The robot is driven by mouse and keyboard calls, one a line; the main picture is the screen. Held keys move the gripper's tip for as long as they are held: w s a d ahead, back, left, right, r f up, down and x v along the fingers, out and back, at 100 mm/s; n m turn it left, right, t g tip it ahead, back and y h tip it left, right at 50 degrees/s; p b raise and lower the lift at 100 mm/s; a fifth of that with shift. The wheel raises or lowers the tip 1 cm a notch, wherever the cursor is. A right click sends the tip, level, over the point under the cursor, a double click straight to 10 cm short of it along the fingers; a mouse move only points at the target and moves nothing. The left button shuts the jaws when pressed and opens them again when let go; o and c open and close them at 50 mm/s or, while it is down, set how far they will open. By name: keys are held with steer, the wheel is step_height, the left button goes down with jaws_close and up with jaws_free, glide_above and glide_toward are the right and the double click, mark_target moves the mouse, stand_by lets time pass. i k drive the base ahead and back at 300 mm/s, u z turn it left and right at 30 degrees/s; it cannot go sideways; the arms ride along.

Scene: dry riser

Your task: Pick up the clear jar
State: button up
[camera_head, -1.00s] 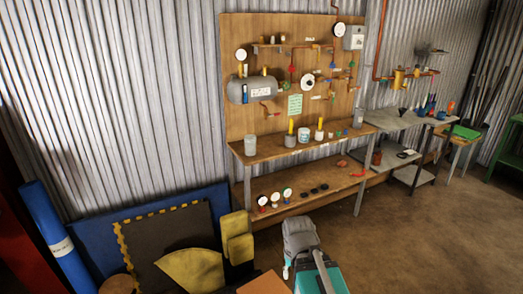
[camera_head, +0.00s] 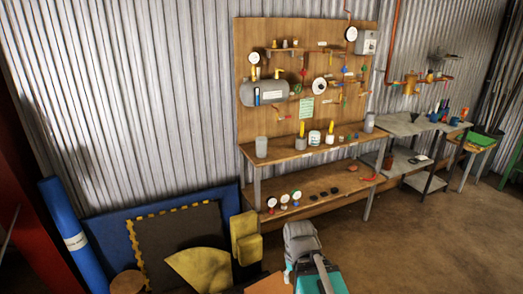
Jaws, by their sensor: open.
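Several jars and cans stand on the upper shelf of the wooden workbench. A grey, possibly see-through jar (camera_head: 261,147) stands at its left end. A similar greyish jar (camera_head: 369,122) stands near its right end. I cannot tell for sure which one is the clear jar. Both look upright and apart from their neighbours. Between them stand a can with a yellow item (camera_head: 301,141) and a white labelled tub (camera_head: 314,138). My gripper cannot be made out.
Gauges (camera_head: 284,198) and dark discs line the lower shelf (camera_head: 325,183). A pegboard (camera_head: 250,40) with a grey tank (camera_head: 264,93) and pipes rises behind. Mats and a blue roll (camera_head: 75,235) crowd the lower left. The floor (camera_head: 420,240) at right is clear.

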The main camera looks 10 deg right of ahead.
mark_target(260, 142)
steer(key=u, duration=0.05)
steer(key=i, duration=0.9)
steer(key=z, duration=0.05)
